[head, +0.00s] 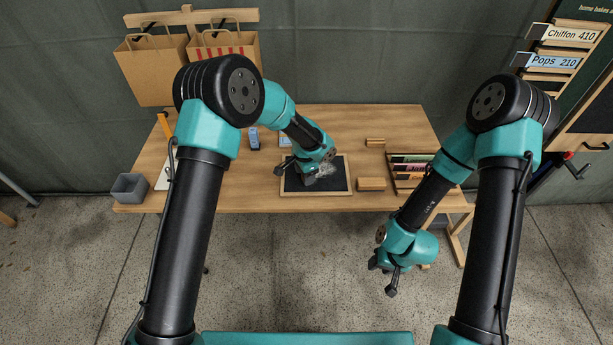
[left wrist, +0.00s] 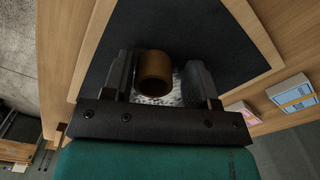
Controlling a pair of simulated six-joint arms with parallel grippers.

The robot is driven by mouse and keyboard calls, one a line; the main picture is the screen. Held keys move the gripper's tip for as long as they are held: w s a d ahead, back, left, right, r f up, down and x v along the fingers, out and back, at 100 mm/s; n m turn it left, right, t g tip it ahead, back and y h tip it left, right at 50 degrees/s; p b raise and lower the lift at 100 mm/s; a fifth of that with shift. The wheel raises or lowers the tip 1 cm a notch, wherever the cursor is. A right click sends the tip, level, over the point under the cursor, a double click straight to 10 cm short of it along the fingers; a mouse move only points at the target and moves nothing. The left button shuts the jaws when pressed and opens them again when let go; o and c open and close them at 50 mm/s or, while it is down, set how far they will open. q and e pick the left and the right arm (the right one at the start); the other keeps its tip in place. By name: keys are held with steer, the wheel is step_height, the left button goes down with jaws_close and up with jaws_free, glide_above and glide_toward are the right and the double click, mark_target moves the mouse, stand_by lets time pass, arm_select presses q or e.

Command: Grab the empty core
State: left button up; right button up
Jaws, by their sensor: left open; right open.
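A brown, hollow cylinder (left wrist: 155,73), the empty core, shows in the left wrist view between the two fingers of my left gripper (left wrist: 160,66). The fingers stand apart on either side of it; I cannot tell whether either touches it. A mottled whitish patch shows just behind the core. Below is a dark board with a wooden frame (left wrist: 225,30), which also lies on the table in the head view (head: 338,184). There my left gripper (head: 295,175) is low over the board, and the core cannot be made out. My right gripper (head: 382,279) is open and empty, in front of the table.
Wooden blocks (head: 372,184) lie right of the board, near a rack of coloured strips (head: 409,170). A grey bin (head: 129,188) sits at the table's left end. A small blue item (head: 254,138) stands behind. Paper bags (head: 152,70) hang at the back left.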

arm_select(q)
steer(key=c, duration=0.8)
steer(key=shift+r, duration=0.1)
steer(key=shift+r, duration=0.55)
steer(key=shift+s+r, duration=0.15)
steer(key=shift+r, duration=0.45)
steer(key=shift+s+r, duration=0.15)
steer(key=shift+r, duration=0.45)
steer(key=s, duration=0.5)
steer(key=s+r, duration=0.1)
steer(key=s, duration=0.9)
steer(key=shift+s+d+r, duration=0.1)
steer(key=shift+s+r, duration=0.05)
steer(key=shift+s, duration=0.05)
